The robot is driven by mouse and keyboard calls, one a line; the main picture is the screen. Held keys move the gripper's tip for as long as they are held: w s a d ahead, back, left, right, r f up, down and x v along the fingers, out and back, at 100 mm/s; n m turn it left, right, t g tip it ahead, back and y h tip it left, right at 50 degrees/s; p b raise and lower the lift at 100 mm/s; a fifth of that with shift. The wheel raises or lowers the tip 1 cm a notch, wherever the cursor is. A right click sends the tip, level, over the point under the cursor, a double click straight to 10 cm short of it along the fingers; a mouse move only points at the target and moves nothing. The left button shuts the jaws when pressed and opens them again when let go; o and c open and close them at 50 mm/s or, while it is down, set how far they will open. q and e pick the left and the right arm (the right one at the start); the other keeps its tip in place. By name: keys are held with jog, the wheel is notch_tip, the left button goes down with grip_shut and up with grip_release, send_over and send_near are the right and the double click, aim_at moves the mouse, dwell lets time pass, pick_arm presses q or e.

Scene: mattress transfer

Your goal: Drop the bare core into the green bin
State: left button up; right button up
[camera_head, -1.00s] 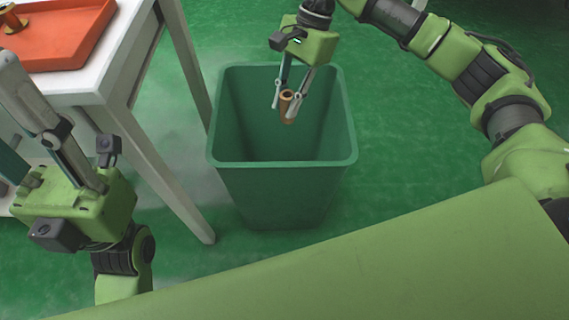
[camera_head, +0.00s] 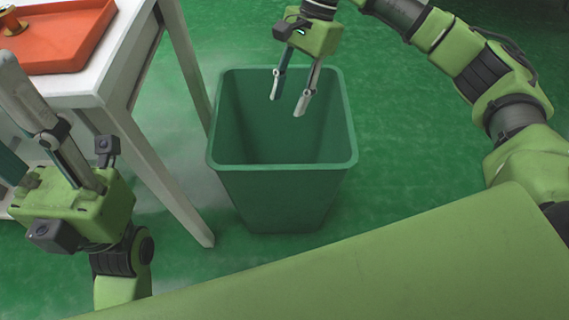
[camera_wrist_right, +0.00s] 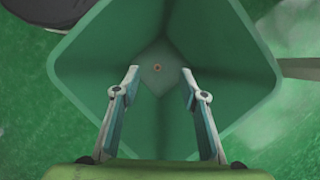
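The green bin (camera_head: 283,185) stands on the green floor, and its open mouth also fills much of the right wrist view (camera_wrist_right: 240,60).
A white table (camera_head: 140,95) stands at the left, its leg close beside the bin. An orange tray (camera_head: 75,45) on it holds a brass-coloured spool (camera_head: 10,20). The floor right of the bin is clear.

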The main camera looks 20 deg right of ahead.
jog(key=v, duration=0.9)
jog(key=shift+r, duration=0.3)
